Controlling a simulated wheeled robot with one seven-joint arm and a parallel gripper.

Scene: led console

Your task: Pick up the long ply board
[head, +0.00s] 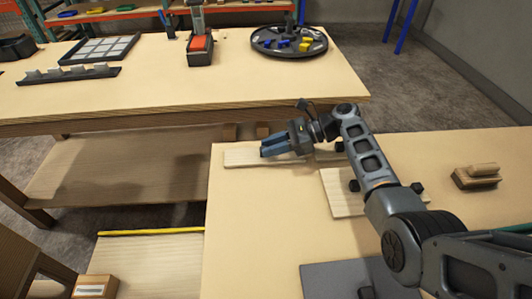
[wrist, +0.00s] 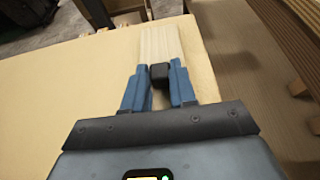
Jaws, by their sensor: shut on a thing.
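The long ply board (head: 240,157) is a pale, narrow plank at the far left corner of the near table, seen in the head view. It also shows in the wrist view (wrist: 160,42), stretching away beyond the fingers. A black block (wrist: 159,72) sits on it between my blue fingertips. My gripper (head: 264,150) is shut on this block, and its fingers (wrist: 158,80) press on both sides of it. The board looks flat on or very close to the tabletop; I cannot tell if there is a gap. My gripper and arm hide part of its right side.
A shorter pale board (head: 343,203) with black knobs lies under my arm. A wooden block with a handle (head: 476,176) is at the right, a grey plate (head: 325,280) at the front. Beyond a gap, another table (head: 180,88) holds a round black tray (head: 262,44).

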